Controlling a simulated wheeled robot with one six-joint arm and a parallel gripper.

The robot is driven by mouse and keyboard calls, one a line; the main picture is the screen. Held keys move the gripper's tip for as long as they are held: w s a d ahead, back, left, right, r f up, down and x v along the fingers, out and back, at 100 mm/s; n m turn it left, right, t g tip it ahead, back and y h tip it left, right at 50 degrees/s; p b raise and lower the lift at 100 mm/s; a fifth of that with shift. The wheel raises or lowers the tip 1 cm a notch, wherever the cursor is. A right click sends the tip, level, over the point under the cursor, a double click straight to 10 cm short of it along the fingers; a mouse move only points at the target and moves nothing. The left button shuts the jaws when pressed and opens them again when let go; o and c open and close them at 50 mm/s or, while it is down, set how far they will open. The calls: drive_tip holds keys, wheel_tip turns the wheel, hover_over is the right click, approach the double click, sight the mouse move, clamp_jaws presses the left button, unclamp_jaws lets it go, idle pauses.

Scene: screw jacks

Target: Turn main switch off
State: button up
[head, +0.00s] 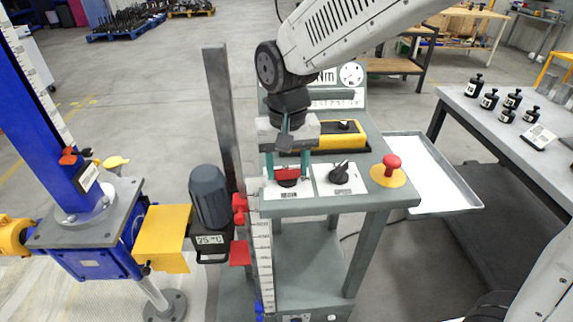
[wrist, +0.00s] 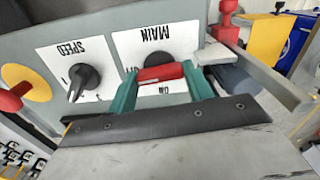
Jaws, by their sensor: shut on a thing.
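The main switch is a red handle (head: 288,174) on a dark round base, set in a white plate on the grey panel. In the wrist view the red handle (wrist: 160,73) lies nearly level across the picture, below the upside-down word MAIN. An upside-down ON mark shows under it; another mark beside it is mostly hidden by a finger. My gripper (head: 288,170) comes down from above, its two teal fingers shut on the ends of the handle, as the wrist view also shows.
The speed knob (head: 339,173) and a red mushroom button (head: 391,163) on a yellow base sit to the right on the panel. A yellow box (head: 338,136) stands behind. The motor (head: 209,196) and red clamps are at left; a white tray (head: 440,180) is at right.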

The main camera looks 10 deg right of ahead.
sight(287, 169)
drive_tip(key=shift+m, duration=0.6)
drive_tip(key=o, duration=1)
wheel_tip(287, 169, up, 8)
drive_tip(key=shift+f, duration=0.1)
drive_tip(key=shift+n+t, duration=0.3)
drive_tip(key=shift+t, duration=0.4)
drive_tip(key=s+d, duration=1.9)
drive_tip(key=d, duration=0.1)
drive_tip(key=shift+s+d+f, duration=0.1)
drive_tip(key=shift+s+d, duration=0.25)
